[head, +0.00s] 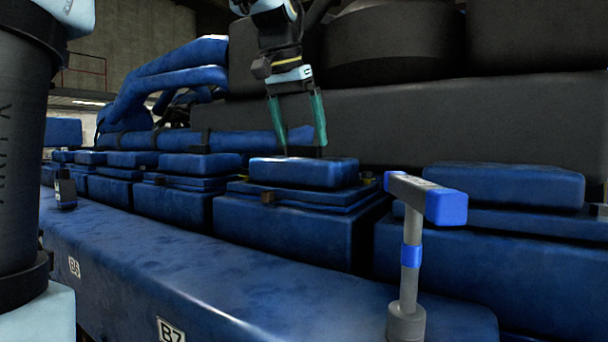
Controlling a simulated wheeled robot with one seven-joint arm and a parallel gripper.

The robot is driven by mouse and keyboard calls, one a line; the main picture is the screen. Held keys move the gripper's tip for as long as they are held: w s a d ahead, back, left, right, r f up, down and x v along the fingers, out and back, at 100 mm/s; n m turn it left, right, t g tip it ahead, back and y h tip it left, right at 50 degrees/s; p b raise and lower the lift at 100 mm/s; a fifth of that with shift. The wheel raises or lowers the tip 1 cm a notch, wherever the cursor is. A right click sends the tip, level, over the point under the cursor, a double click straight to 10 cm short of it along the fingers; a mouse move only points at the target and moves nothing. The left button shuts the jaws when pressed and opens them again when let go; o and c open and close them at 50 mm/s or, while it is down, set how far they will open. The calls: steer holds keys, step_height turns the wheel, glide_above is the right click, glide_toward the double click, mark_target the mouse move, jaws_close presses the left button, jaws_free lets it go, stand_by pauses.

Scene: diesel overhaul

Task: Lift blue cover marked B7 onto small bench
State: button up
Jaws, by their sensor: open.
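A B7 plate (171,331) sits on the front face of the long blue engine ledge, cut by the bottom edge. A blue cover (303,172) with a raised block top lies on a blue housing behind the ledge. It carries no readable mark, so I cannot tell for sure that it is the B7 cover. My gripper (304,148) points down just above this cover, its two green fingers apart with nothing between them. The fingertips appear close to the cover's top; I cannot tell whether they touch. No small bench shows.
Similar covers stand in a row, one at right (505,186) and several at left (200,164). A grey post with a blue-ended crossbar (411,255) rises at front right. Blue pipes (185,65) and a dark engine wall (420,120) stand behind. A B6 plate (74,267) is at left.

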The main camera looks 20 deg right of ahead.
steer(key=shift+x, duration=1)
steer(key=shift+r, duration=0.1)
steer(key=c, duration=1.3)
